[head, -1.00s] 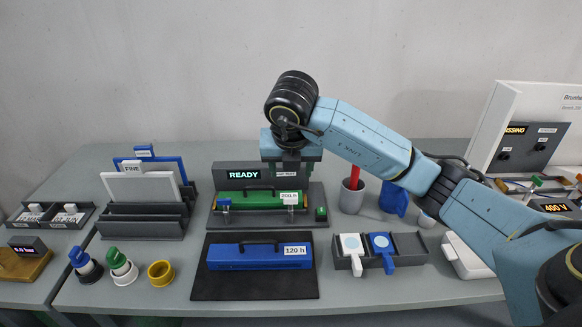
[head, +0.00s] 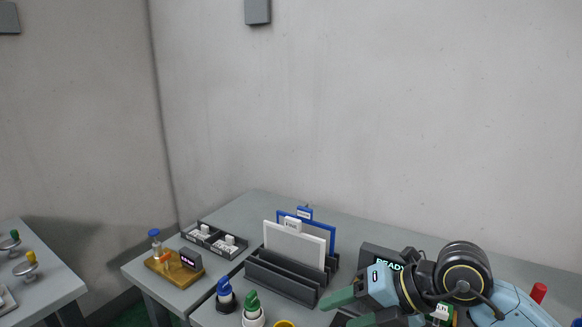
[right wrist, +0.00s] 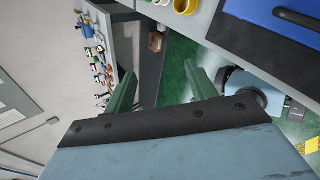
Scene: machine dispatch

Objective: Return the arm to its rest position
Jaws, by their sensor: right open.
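My right arm comes in at the lower right of the head view. Its gripper (head: 346,309) has two green fingers that stand apart and point left, with nothing between them. In the right wrist view the gripper (right wrist: 160,90) is also open and empty, above the green floor and the table's edge. The station with the lit display (head: 384,263) is behind the arm and mostly hidden. My left gripper is not in view.
A dark rack (head: 281,276) holds upright white and blue panels. Left of it are a two-part tray (head: 205,239) and a wooden block device (head: 172,271). Blue-topped (head: 225,294) and green-topped (head: 252,307) pieces stand at the front. Another table (head: 42,284) stands at far left.

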